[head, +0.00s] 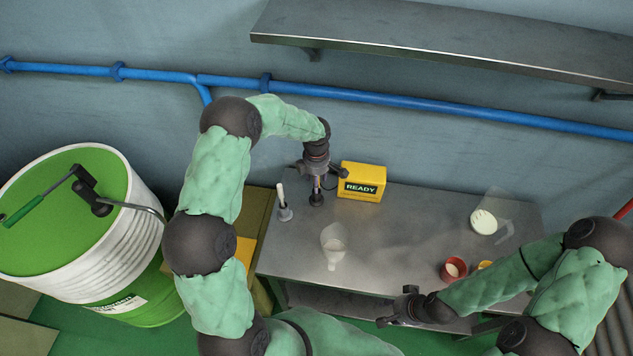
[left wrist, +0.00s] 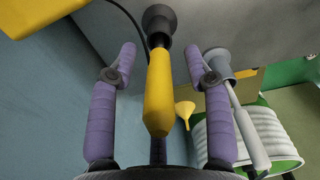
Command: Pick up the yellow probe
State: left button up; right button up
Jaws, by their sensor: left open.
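The yellow probe (left wrist: 158,92) stands in a dark holder (left wrist: 158,22) in the left wrist view. My left gripper (left wrist: 160,58) is open, with its purple fingers on either side of the probe and a gap visible on both sides. In the head view, my left gripper (head: 316,184) is above the dark holder (head: 316,200) at the back of the cart and mostly hides the probe. My right gripper (head: 388,316) is at the cart's front edge, away from the probe; its jaw opening is unclear.
A yellow box (head: 362,180) reading READY stands just right of the probe. A grey holder with a white-handled tool (head: 282,198) stands to its left. A clear vessel (head: 333,245), a red cup (head: 454,270) and a white round item (head: 484,222) are on the metal cart top (head: 400,225).

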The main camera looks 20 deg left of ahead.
pick_arm(q)
notch_tip(320, 180, down, 2)
grip_shut()
jog(key=shift+r, duration=0.15)
notch_tip(320, 180, up, 10)
jog(key=shift+f, duration=0.1)
dwell(0.6)
